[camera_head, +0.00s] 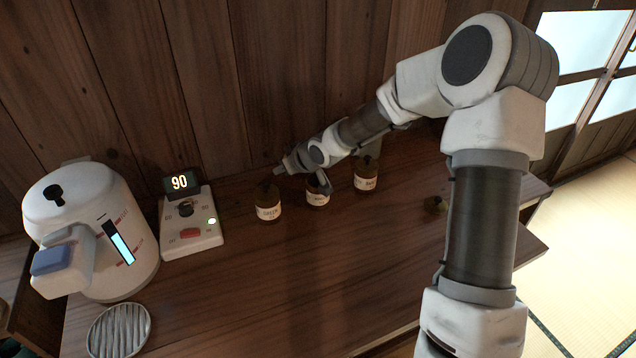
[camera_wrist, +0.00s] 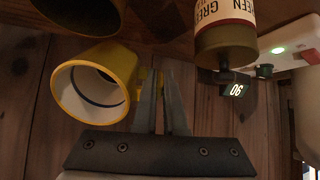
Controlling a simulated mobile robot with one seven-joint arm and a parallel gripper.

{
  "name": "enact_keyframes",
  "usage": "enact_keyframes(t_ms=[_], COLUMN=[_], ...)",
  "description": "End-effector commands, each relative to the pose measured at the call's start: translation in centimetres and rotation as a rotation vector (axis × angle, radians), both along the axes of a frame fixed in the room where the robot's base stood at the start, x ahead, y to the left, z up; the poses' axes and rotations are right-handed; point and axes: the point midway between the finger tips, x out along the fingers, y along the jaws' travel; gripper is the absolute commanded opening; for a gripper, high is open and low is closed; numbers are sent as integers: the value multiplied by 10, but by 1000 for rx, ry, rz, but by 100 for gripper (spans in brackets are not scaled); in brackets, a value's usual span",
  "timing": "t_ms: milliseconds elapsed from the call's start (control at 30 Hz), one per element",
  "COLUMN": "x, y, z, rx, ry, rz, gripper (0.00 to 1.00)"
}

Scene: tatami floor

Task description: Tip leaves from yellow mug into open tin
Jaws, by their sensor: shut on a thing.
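The yellow mug (camera_wrist: 112,78) is at the left of the wrist view, with its white inside facing the camera. My gripper (camera_wrist: 158,80) is shut on the mug's side nearest the fingers, likely its handle. A tin labelled GREEN (camera_wrist: 224,42) shows upside down in this view. In the head view, the GREEN tin (camera_head: 268,207), a middle tin (camera_head: 317,198) and a right tin (camera_head: 366,181) stand in a row. My arm's end hides parts of the middle tin. I cannot tell which tin is open.
A white kettle-like machine (camera_head: 85,230) stands at the left. Beside it is a control box (camera_head: 191,228) reading 90. A ridged round tray (camera_head: 119,331) lies in front. A small dark object (camera_head: 436,204) sits to the right. The front middle of the wooden counter (camera_head: 290,290) is clear.

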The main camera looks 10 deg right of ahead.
Motion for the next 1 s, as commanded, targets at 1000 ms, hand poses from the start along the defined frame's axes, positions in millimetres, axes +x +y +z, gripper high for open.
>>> enact_keyframes(t_ms=[1000], x=[0], y=[-1], z=[5], rx=[66], ry=[-124], rz=[1], gripper=[0])
